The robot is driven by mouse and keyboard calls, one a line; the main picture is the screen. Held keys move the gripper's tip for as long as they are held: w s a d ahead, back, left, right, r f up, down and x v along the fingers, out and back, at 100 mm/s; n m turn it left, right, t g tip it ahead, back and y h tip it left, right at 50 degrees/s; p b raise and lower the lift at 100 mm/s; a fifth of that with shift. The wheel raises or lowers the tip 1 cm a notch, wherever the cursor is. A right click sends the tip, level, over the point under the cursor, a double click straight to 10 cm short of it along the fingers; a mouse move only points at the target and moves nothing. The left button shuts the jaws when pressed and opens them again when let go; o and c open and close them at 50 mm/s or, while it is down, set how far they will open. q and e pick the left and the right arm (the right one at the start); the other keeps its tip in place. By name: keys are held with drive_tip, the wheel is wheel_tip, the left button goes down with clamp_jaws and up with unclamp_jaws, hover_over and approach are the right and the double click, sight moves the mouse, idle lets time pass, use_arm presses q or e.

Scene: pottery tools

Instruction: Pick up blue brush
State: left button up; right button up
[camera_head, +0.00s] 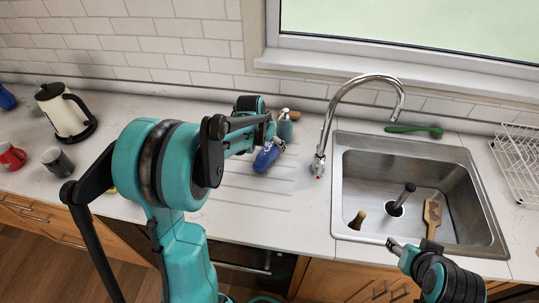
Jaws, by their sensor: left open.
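A blue object (266,158), which looks like the blue brush, lies on the grooved counter left of the sink. Its upper end is close to my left gripper (272,132), and part of it may be hidden by the fingers. My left gripper is open, just above and beside the blue object; I cannot tell whether they touch. My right gripper (395,245) shows at the front edge of the sink, its jaws too small and turned to read.
A steel sink (345,190) holds a wooden tool (432,215), a dark-handled plunger-like tool (403,197) and a small wooden-handled item (357,220). The tap (328,130), a bottle (286,127), a green brush (413,130) and a dish rack (518,160) stand around. Kettle and mugs are left.

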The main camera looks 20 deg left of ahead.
use_arm(q)
drive_tip(key=x, duration=0.1)
drive_tip(key=b+x, duration=0.1)
drive_tip(key=x, duration=0.1)
drive_tip(key=b+x, duration=0.1)
drive_tip(key=x, duration=0.1)
drive_tip(key=shift+s+a+f, duration=0.1)
drive_tip(key=shift+s+f, duration=0.2)
drive_tip(key=shift+f, duration=0.05)
drive_tip(key=shift+w+f, duration=0.1)
drive_tip(key=shift+c, duration=0.9)
drive_tip(key=c, duration=0.6)
drive_tip(key=shift+r, duration=0.25)
